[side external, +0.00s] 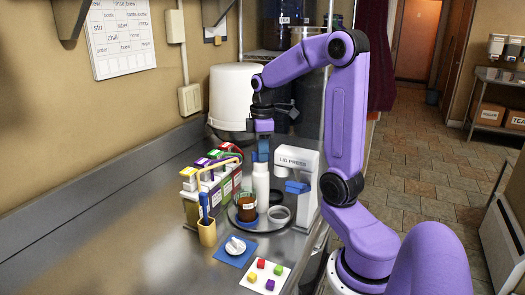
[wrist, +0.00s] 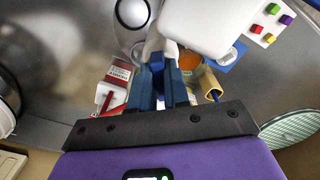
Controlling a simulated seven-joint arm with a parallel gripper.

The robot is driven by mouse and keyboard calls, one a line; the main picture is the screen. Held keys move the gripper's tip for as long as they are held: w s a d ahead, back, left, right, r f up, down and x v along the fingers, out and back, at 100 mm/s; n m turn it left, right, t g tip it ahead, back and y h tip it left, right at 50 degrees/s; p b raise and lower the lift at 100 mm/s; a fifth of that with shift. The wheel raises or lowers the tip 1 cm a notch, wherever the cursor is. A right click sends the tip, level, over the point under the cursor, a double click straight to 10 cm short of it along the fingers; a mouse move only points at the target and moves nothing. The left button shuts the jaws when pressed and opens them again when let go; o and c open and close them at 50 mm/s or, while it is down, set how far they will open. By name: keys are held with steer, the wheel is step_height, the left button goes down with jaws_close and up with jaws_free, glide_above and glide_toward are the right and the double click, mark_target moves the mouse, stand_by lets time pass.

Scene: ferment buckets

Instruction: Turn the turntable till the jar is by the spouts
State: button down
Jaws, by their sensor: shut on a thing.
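The round turntable (side external: 240,226) lies on the steel counter. A brown jar (side external: 246,209) with a pale label stands on its front left part; its orange top shows in the wrist view (wrist: 188,61). A white bottle (side external: 261,186) stands upright behind the jar, and a grey ring (side external: 279,214) lies to the right. My gripper (side external: 262,157) points down with its blue fingers shut on the bottle's top. The wrist view shows the fingers (wrist: 160,68) over the white bottle, whose grip point is partly hidden. Cartons with coloured tops (side external: 212,170) stand left of the turntable; no separate spouts are clear.
A white lid press (side external: 308,180) stands close on the right. A yellow cup (side external: 207,233) is at the front left. A blue mat with a white knob (side external: 235,246) and a card with coloured cubes (side external: 265,275) lie in front. A white bucket (side external: 232,95) stands behind.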

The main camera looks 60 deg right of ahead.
steer(key=shift+a+m, duration=0.1)
steer(key=shift+m, duration=1.8)
steer(key=shift+a+r+m, duration=0.1)
steer(key=shift+m, duration=4)
steer(key=shift+w+a+m, duration=0.1)
steer(key=shift+m, duration=1.9)
steer(key=c, duration=1.1)
jaws_free()
step_height(320, 180, up, 17)
steer(key=shift+r, duration=0.2)
